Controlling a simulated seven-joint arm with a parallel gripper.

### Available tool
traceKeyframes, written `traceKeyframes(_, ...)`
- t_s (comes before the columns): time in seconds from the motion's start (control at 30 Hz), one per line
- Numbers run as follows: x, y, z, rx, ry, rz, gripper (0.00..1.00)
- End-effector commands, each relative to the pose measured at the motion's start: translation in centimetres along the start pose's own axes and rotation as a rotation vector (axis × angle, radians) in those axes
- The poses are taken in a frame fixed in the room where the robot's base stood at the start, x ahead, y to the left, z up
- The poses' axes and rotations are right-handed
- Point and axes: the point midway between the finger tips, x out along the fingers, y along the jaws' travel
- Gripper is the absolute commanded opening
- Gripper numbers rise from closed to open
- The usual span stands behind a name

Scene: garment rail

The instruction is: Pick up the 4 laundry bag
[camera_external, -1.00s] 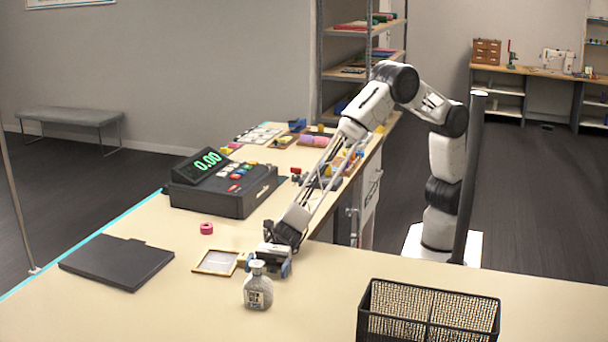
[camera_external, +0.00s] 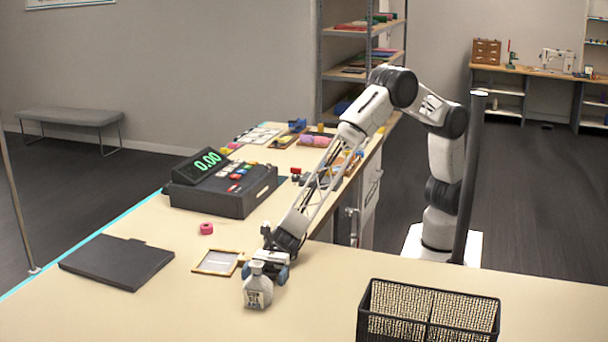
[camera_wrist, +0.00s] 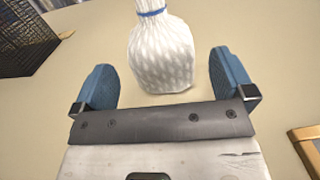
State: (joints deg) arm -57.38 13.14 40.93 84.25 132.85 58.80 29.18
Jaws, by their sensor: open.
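One laundry bag (camera_external: 257,293) stands upright on the counter, small and pale with dark print on the side facing the external camera. In the wrist view the laundry bag (camera_wrist: 163,52) is white and lightly patterned, with a blue tie round its neck; its top is cut off by the frame. My gripper (camera_external: 270,270) is low at the counter, just behind the bag in the external view. In the wrist view my gripper (camera_wrist: 164,82) is open, its blue fingers either side of the bag's lower part, with gaps on both sides. No other laundry bag shows.
A black wire basket (camera_external: 428,312) stands at the front right. A wood-framed tray (camera_external: 218,262) lies close left of the gripper. A pink roll (camera_external: 206,228), a black flat case (camera_external: 118,262) and a cash register (camera_external: 222,185) are further left. Counter between bag and basket is clear.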

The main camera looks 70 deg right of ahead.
Motion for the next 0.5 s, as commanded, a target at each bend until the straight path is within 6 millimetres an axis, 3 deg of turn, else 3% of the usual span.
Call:
traceKeyframes(0.27,0.3,0.0,0.0,0.000,0.000,0.001,1.00)
traceKeyframes(0.5,2.5,0.1,0.0,0.000,0.000,0.002,1.00)
